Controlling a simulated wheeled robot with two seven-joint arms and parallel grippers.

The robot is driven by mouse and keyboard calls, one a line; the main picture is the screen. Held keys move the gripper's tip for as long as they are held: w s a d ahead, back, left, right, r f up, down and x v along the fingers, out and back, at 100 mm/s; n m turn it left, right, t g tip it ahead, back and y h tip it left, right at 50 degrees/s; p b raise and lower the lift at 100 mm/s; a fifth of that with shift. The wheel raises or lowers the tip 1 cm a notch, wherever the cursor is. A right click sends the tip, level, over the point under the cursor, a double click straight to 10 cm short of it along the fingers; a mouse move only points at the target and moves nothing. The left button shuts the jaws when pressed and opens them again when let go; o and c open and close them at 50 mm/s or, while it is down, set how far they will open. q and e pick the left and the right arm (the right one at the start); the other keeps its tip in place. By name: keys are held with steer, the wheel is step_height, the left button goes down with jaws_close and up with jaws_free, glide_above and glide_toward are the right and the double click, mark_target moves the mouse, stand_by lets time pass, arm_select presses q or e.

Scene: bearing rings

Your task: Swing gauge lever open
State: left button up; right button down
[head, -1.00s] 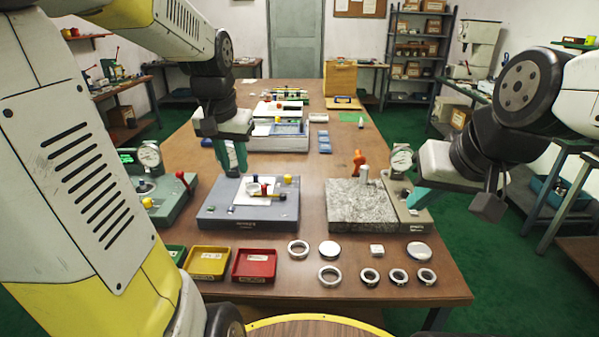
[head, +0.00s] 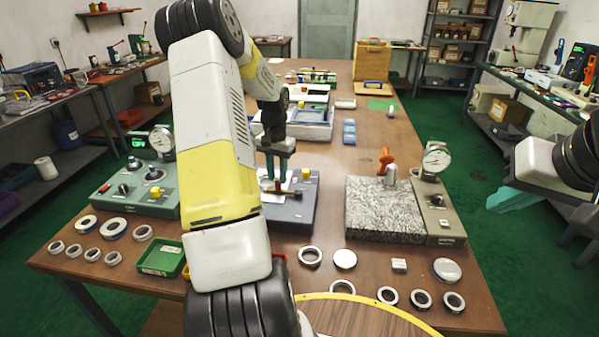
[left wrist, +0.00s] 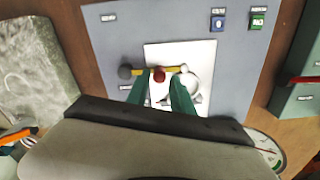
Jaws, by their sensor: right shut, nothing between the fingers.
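A grey fixture block (head: 292,216) stands mid-table with a white plate on it. In the left wrist view the white plate (left wrist: 205,60) carries a yellow bar (left wrist: 172,70) with dark and grey ends and a red knob (left wrist: 159,75). My left gripper (head: 276,178) points down over this plate. Its green fingers (left wrist: 158,84) stand apart on either side of the red knob; I cannot tell whether they touch it. A red lever (left wrist: 303,79) shows on the green gauge station at the right edge; my arm hides it in the head view. My right gripper (head: 514,198) is shut and empty at the right.
The green gauge station (head: 130,200) with a dial (head: 162,140) stands left of my left arm. A granite plate (head: 384,210) with a second dial gauge (head: 436,160) stands right. Several rings and a green tray (head: 160,258) lie along the front edge.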

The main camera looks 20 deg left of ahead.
mark_target(278, 181)
arm_select(q)
steer(key=shift+f, duration=1.7)
steer(key=shift+c, duration=0.2)
jaws_close()
